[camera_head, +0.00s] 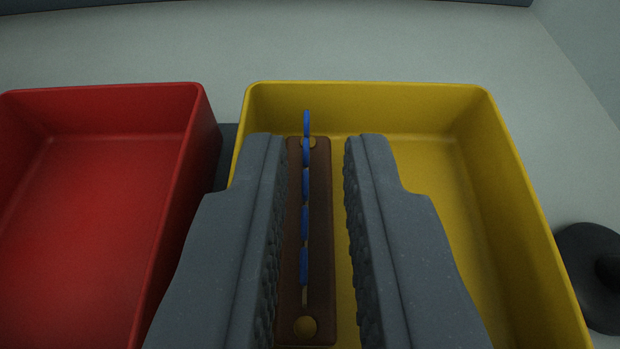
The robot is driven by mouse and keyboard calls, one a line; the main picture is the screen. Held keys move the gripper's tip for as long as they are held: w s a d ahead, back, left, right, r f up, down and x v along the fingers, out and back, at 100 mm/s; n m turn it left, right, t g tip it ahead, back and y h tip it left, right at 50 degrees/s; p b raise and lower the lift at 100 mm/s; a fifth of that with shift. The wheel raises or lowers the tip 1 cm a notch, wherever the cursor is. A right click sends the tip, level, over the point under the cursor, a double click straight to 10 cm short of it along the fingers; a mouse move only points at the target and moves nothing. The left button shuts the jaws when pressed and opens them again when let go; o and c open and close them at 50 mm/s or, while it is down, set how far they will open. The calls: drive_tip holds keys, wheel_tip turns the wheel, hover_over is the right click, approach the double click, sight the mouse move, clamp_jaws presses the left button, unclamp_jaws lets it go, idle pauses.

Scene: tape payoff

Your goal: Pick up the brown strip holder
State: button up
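The brown strip holder (320,215) is a long, narrow bar seen lengthwise inside the yellow bin (520,200). A dashed blue strip (304,225) runs along its middle, with a round tan spot near each end. My gripper (314,145) is over the yellow bin, its two dark grey ridged fingers on either side of the holder. The fingers are apart. The left finger is close along the holder's left edge; I cannot tell whether it touches. A gap shows between the holder and the right finger. The left finger may hide part of the holder's left side.
A red bin (90,230), empty where it shows, stands to the left of the yellow bin. A dark round object (590,275) stands close to the yellow bin's right wall. The pale surface (380,45) behind the bins is clear. The bin walls rise around the gripper.

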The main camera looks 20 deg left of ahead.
sight(310, 194)
drive_tip(key=w+f, duration=0.1)
drive_tip(key=w+a+f, duration=0.1)
drive_tip(key=shift+w+a, duration=0.1)
drive_tip(key=shift+w, duration=0.25)
drive_tip(key=shift+w+a+f, duration=0.15)
drive_tip(key=shift+w+f, duration=0.05)
drive_tip(key=shift+w, duration=0.5)
clamp_jaws()
